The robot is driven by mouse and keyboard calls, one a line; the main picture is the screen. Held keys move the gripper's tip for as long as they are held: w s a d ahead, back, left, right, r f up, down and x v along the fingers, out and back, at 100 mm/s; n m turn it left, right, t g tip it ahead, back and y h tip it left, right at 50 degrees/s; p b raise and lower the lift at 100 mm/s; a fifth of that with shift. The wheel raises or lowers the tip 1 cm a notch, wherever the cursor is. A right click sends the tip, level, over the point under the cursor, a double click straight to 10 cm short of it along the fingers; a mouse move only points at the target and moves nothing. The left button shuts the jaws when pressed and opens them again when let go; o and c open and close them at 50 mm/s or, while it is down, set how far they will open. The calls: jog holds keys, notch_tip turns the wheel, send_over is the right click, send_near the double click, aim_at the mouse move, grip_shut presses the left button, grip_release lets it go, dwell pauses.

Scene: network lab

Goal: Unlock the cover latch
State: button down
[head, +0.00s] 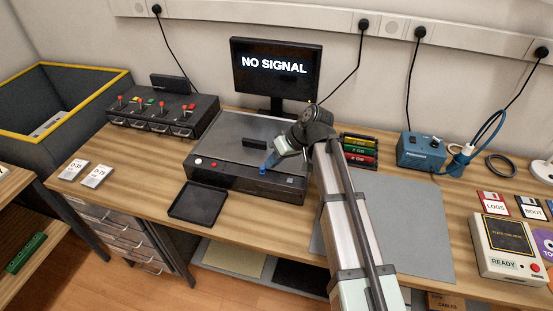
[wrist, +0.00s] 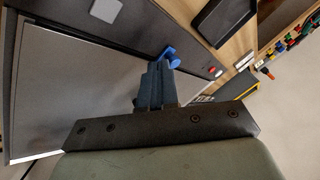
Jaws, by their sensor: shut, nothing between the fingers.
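A low black device (head: 225,137) with a flat grey cover stands in the middle of the bench under the monitor. A small blue latch (head: 262,170) sits at the device's front edge, right of centre; it also shows in the wrist view (wrist: 170,52). My gripper (head: 267,164) comes in from the right over the cover, its fingertips at the blue latch. In the wrist view my gripper (wrist: 157,70) has its fingers together and empty, right beside the latch. I cannot tell whether they touch it. The fingers hide part of the latch.
A black tray (head: 198,204) lies in front of the device. A switch box (head: 163,113) with red-topped levers stands at left. The monitor (head: 275,67) reads NO SIGNAL. Colored cartridges (head: 358,150) stand in a rack behind my arm. A grey mat (head: 413,225) lies at right.

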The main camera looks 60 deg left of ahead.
jog(key=shift+s+d, duration=0.75)
jog(key=shift+d, duration=0.1)
jog(key=shift+a, duration=0.1)
jog(key=shift+w, duration=0.5)
jog(key=w, duration=0.2)
jog(key=w+r, duration=0.1)
jog(key=shift+w+d+r, duration=0.2)
jog(key=shift+w, duration=0.15)
jog(key=v, duration=0.9)
jog(key=shift+s, duration=0.15)
